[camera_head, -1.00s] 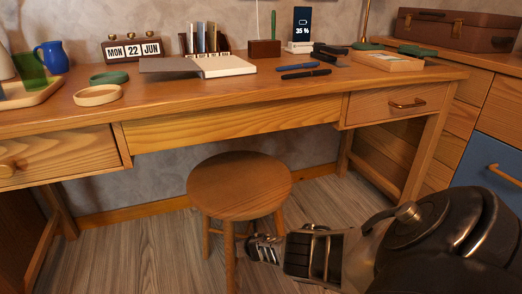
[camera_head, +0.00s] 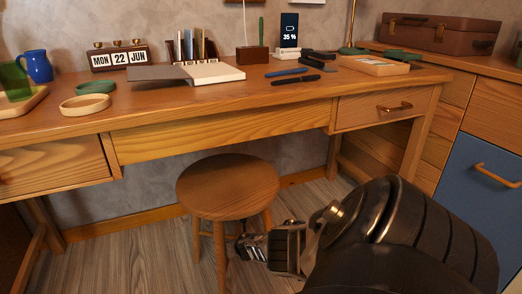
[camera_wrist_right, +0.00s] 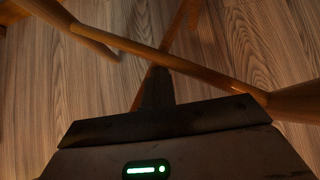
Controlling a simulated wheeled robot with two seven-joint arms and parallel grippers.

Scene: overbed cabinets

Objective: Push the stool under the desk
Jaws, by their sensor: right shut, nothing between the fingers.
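The round wooden stool (camera_head: 228,188) stands upright on the floor in front of the desk's knee opening in the head view. Its whole seat shows just below the desk's front apron (camera_head: 222,133); I cannot tell whether its back edge is under the desk. My right gripper (camera_head: 243,246) is shut and empty, low beside the stool's legs, below the seat's front right edge. In the right wrist view the gripper (camera_wrist_right: 157,88) points at a stool rung (camera_wrist_right: 165,57) between the legs. Whether it touches the rung is unclear. My left gripper is out of view.
The desk's left drawer (camera_head: 55,168) and right drawer (camera_head: 388,106) flank the opening. A cabinet with a blue door (camera_head: 480,185) stands at the right. The wooden floor (camera_head: 130,255) left of the stool is clear. A notebook (camera_head: 212,73) and other items lie on the desktop.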

